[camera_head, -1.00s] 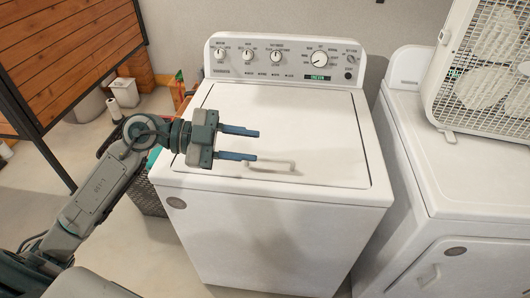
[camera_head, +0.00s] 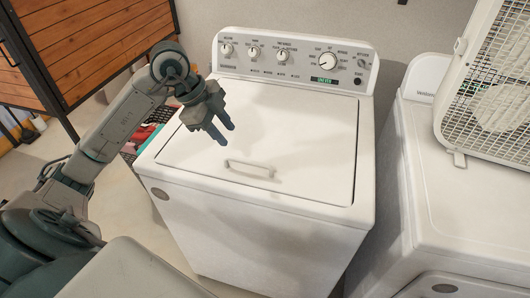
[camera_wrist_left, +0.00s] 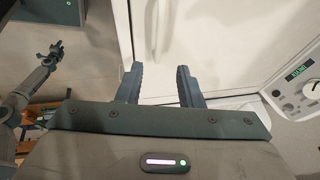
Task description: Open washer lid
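The white washer (camera_head: 240,222) stands in the middle of the head view. Its lid (camera_head: 290,135) lies flat and shut, with a pale bar handle (camera_head: 250,168) near its front edge. My left gripper (camera_head: 223,135) hangs above the left part of the lid, behind and left of the handle, with its fingers tilted down. In the wrist view its two fingers (camera_wrist_left: 160,78) are apart with nothing between them. It appears clear of the handle. A small arm end, apparently my right gripper (camera_wrist_left: 52,54), shows at the left of the wrist view; its fingers are too small to judge.
The washer's control panel (camera_head: 290,62) rises behind the lid. A white dryer (camera_head: 465,190) stands to the right with a box fan (camera_head: 500,90) on it. A wooden panel (camera_head: 90,40) and a basket with cloth (camera_head: 140,138) are at the left.

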